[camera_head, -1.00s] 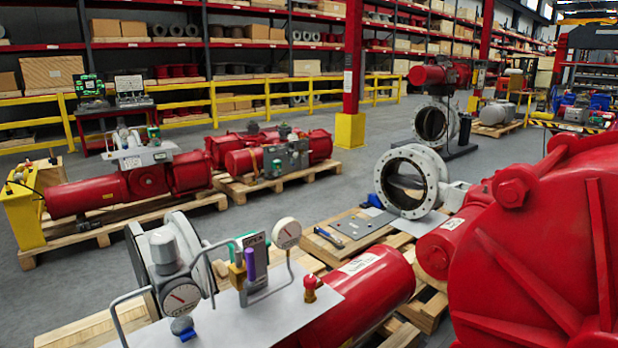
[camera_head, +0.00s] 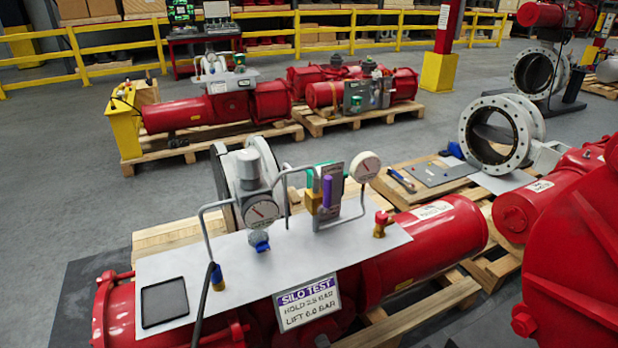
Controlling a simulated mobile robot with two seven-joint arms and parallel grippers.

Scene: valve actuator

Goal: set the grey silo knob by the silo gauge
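A grey knob (camera_head: 247,162) tops a regulator on the white panel (camera_head: 205,262) over a red actuator. A round white-faced gauge (camera_head: 262,210) sits on the front of this regulator. A second round gauge (camera_head: 364,167) stands on a bent pipe to the right. A sign (camera_head: 307,302) hangs at the panel's front edge and reads "SILO TEST", with a hold and a lift pressure in bar. I cannot tell for sure which gauge is the silo gauge, and the needles are too small to read. Neither of my grippers is in view.
A black shallow tray (camera_head: 164,302) lies on the panel's left. A purple-capped fitting (camera_head: 327,191), a blue knob (camera_head: 260,240) and a red knob (camera_head: 380,219) stand on the panel. A large red housing (camera_head: 580,240) fills the right. Grey floor (camera_head: 60,210) is clear at left.

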